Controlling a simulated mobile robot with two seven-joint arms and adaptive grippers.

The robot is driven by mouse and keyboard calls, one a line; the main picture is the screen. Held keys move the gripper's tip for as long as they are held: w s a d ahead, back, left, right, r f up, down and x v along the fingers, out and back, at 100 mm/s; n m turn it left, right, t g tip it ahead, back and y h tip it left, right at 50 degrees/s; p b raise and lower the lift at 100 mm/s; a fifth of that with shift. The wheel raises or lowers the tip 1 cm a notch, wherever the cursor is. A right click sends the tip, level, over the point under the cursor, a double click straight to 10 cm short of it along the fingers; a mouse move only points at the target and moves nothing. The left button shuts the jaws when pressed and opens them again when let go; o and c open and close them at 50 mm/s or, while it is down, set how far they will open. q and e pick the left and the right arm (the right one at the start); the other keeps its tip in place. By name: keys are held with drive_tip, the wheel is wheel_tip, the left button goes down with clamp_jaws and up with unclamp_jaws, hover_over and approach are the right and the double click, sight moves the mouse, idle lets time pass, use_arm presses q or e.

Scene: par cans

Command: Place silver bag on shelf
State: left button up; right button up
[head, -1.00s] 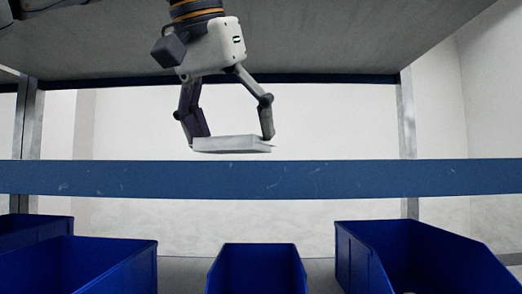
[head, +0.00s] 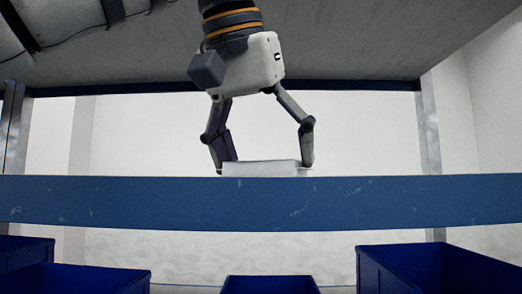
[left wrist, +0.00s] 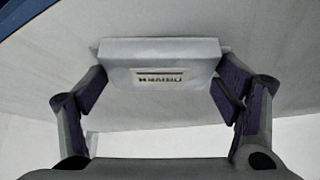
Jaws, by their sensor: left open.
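The silver bag (head: 262,168) is a pale, flat, box-like packet at the top edge of the blue shelf beam (head: 265,203) in the head view. Its lower part is hidden by the beam. My left gripper (head: 266,163) is open, pointing down, with one finger at each end of the bag. The left wrist view shows the bag (left wrist: 160,58) between the fingers, with a small dark-lettered label facing the camera. A grey surface lies behind it. Whether the bag rests on the shelf is hard to tell. My right gripper is not in view.
Blue bins stand below the beam at left (head: 75,279), middle (head: 270,285) and right (head: 430,270). Metal posts (head: 428,125) flank the bay, and a grey panel (head: 350,45) lies overhead. The bay is clear on both sides of the gripper.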

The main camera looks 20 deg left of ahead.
use_arm(q)
drive_tip(key=o, duration=0.3)
drive_tip(key=shift+s+a+r, duration=0.15)
drive_tip(key=shift+s, duration=0.25)
drive_tip(key=shift+w, duration=0.15)
drive_tip(key=v, duration=0.7)
drive_tip(key=shift+r, duration=0.15)
drive_tip(key=shift+s+r, duration=0.15)
drive_tip(key=shift+s, duration=0.1)
